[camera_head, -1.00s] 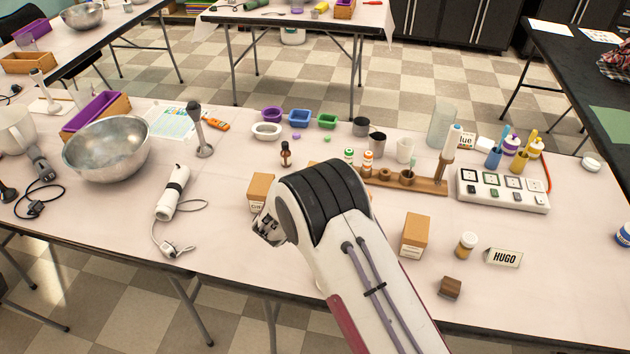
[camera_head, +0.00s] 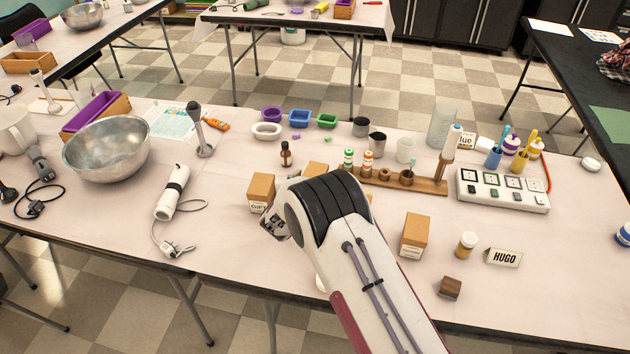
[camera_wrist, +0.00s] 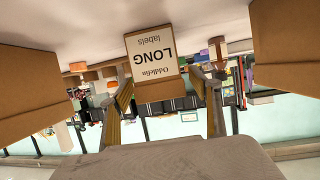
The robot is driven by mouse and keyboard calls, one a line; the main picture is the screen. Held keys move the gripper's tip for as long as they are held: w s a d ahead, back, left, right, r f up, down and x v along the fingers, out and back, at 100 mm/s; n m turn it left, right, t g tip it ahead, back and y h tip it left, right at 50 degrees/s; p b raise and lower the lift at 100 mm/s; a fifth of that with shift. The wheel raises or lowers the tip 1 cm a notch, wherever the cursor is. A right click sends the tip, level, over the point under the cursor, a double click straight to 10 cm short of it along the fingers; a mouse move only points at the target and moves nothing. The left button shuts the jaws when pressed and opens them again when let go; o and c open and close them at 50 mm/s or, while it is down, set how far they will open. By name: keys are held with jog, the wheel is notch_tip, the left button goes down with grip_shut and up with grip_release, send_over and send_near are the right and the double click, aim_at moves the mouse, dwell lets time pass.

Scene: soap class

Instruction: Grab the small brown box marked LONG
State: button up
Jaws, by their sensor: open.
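The small brown box marked LONG (camera_wrist: 155,60) is in the middle of the wrist view, its white label facing me and upside down. My gripper (camera_wrist: 160,84) is open, one finger on each side of the box in the picture. I cannot tell whether the fingertips reach beside it or stop short of it. Nothing is held. In the head view, a brown box (camera_head: 315,169) shows just behind my arm and is probably this one; its label is hidden.
Brown boxes stand close on the left (camera_wrist: 30,95) and right (camera_wrist: 290,45) in the wrist view. In the head view, one box (camera_head: 262,193) is left of my arm and another (camera_head: 415,236) right. A wooden rack (camera_head: 425,185) and small dark bottle (camera_head: 286,154) are behind.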

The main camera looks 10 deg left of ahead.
jog(key=shift+x, duration=0.95)
jog(key=c, duration=1.3)
